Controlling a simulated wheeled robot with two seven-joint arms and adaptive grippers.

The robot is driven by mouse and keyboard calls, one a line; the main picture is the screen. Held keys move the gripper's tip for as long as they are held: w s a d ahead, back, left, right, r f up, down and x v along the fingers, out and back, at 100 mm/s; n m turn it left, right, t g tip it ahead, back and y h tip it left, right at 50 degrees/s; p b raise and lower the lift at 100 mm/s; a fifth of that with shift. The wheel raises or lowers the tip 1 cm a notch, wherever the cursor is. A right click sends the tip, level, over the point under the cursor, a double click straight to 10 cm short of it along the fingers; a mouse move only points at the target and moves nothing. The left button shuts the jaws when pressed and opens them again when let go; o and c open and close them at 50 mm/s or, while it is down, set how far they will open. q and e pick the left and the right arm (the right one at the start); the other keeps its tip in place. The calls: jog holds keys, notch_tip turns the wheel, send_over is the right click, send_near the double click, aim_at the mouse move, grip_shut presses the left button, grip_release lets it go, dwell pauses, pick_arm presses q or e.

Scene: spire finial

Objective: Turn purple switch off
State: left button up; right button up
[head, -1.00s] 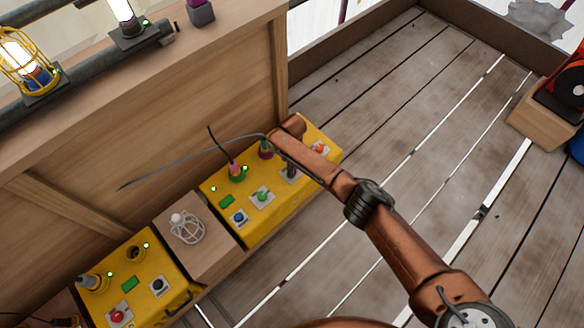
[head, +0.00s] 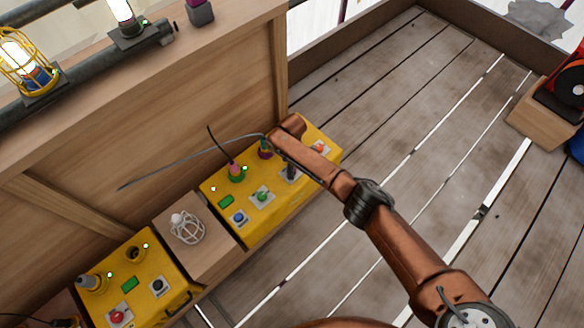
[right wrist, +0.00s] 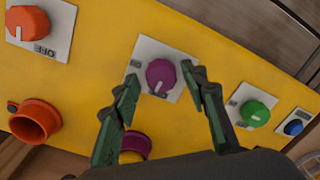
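The purple switch (right wrist: 160,76) is a round knob on a white plate (right wrist: 145,52) on the yellow control box. In the right wrist view it sits between the two fingertips of my right gripper (right wrist: 163,74), which is open around it. I cannot tell whether the fingers touch the knob. The knob's setting is not clear. My left gripper is not in view.
An orange knob (right wrist: 27,22) marked OFF and a green knob (right wrist: 255,113) flank the purple one. A blue button (right wrist: 293,128) and an orange socket (right wrist: 35,120) are nearby. Cables rise from plugs in the box.

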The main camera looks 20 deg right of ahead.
jog(key=shift+o, duration=0.2)
jog(key=shift+r, duration=0.1)
notch_tip(320, 180, up, 12)
jog(key=shift+w, duration=0.25)
jog(key=shift+d, duration=0.1)
dwell(0.5)
jog(key=shift+d+f, duration=0.1)
jog(key=shift+f, duration=0.1)
